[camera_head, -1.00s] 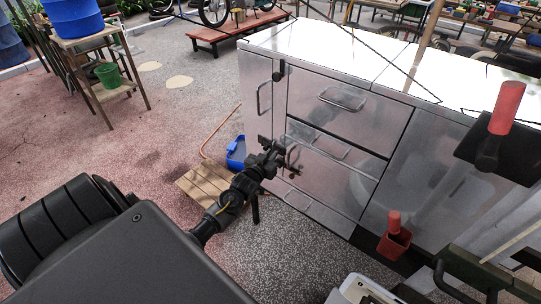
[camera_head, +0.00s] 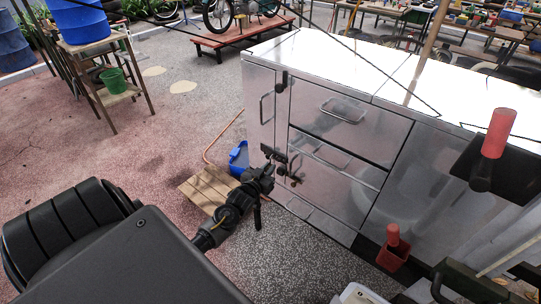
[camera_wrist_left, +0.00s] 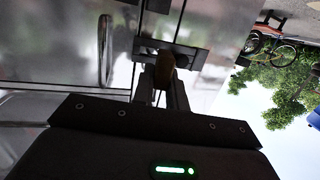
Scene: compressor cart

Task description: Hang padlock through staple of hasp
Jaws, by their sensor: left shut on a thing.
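My left gripper (camera_head: 280,168) is in front of the metal cabinet, below a dark hasp (camera_head: 282,80) at the door's upper edge as the head view shows it. In the left wrist view the fingers (camera_wrist_left: 163,92) are shut on a small brownish padlock (camera_wrist_left: 165,66). A dark plate with a slot, which looks like the hasp (camera_wrist_left: 196,54), lies just behind the padlock. I cannot tell whether the shackle touches or passes through the staple. The padlock is too small to make out clearly in the head view. My right gripper is not in view.
The metal cabinet (camera_head: 335,118) has a bright top and several bar handles. A blue bin (camera_head: 239,158) and a wooden pallet (camera_head: 205,188) lie on the floor by my left arm. A red-handled item (camera_head: 393,250) stands at the lower right. Floor at left is open.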

